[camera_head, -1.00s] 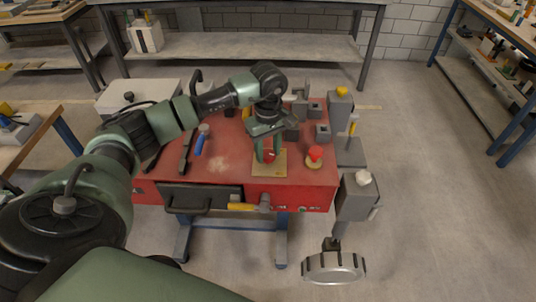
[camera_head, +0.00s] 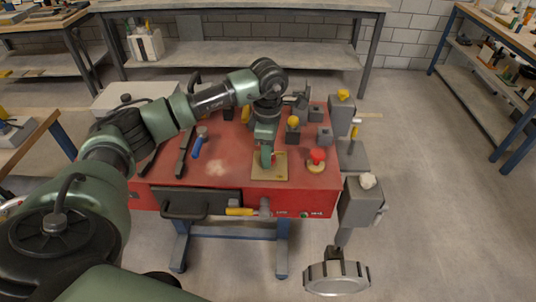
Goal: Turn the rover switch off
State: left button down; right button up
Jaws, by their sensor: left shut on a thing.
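A tan square plate (camera_head: 283,171) lies on the red table top near its front edge. I take it as the base of the rover switch. A small red part (camera_head: 275,157) on it shows just beside my gripper; the rest is hidden. My left gripper (camera_head: 267,160) points down over the plate, seen nearly edge-on. It is shut on the red part of the switch, though the fingers cover the contact itself. The switch's lever position cannot be told. My right gripper is not in view.
A red mushroom button (camera_head: 317,157) stands right of the plate. Grey blocks, one with a yellow knob (camera_head: 293,122), stand behind. A blue-handled tool (camera_head: 199,145) lies to the left.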

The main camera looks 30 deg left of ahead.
pick_arm(q)
jog(key=shift+n, duration=0.7)
jog(key=c, duration=0.9)
grip_release()
jog(key=shift+o, duration=0.2)
notch_tip(320, 180, up, 8)
jog(key=shift+f+b, duration=0.1)
jog(key=shift+b, duration=0.6)
